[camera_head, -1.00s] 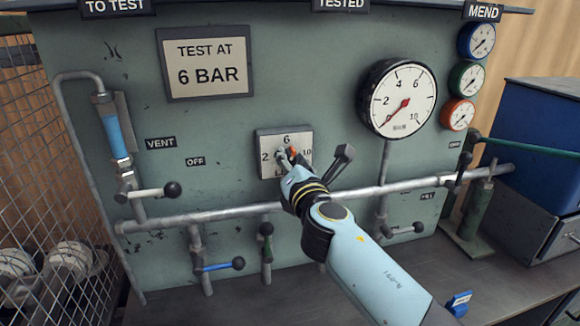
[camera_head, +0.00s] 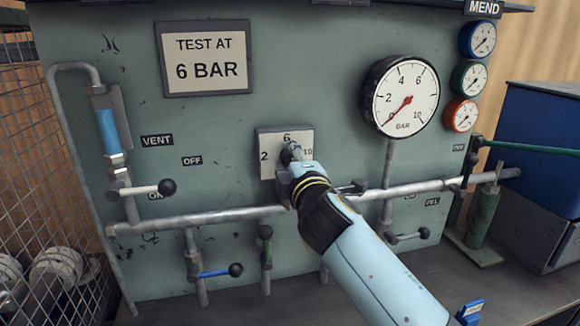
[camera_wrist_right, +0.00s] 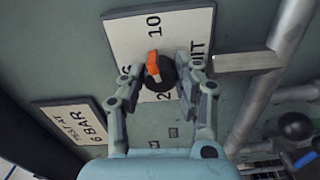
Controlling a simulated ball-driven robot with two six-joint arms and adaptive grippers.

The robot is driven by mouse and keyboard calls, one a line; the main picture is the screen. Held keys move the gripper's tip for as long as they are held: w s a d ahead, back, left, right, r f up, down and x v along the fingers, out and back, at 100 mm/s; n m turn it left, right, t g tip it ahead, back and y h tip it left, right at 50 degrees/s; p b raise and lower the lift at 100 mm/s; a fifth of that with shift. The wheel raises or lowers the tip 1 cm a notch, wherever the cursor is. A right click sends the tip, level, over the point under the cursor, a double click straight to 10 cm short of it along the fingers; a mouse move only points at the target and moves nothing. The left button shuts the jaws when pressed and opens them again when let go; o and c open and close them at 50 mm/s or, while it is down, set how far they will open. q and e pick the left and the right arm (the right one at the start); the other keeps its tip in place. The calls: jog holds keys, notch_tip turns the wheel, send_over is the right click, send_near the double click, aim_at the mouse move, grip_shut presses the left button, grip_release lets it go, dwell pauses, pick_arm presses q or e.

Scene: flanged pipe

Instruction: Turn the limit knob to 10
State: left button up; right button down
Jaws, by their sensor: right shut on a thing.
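The limit knob is a round dark knob (camera_wrist_right: 166,84) with an orange pointer (camera_wrist_right: 153,66), on a white dial plate (camera_wrist_right: 175,27) marked 2, 6 and 10. My left gripper is not in view.
A grey pipe (camera_head: 200,217) runs across the panel below the dial, with valve levers such as a blue one (camera_head: 215,271). A large pressure gauge (camera_head: 403,98) is right of the dial. A wire cage (camera_head: 45,160) stands at the left.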

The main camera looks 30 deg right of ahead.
jog(key=shift+f+m+b, duration=0.1)
jog(key=shift+m+b, duration=0.4)
jog(key=shift+m, duration=1)
jog(key=c, duration=1)
grip_release()
jog(key=shift+o, duration=0.2)
jog(key=v, duration=0.7)
jog(key=shift+s, duration=0.25)
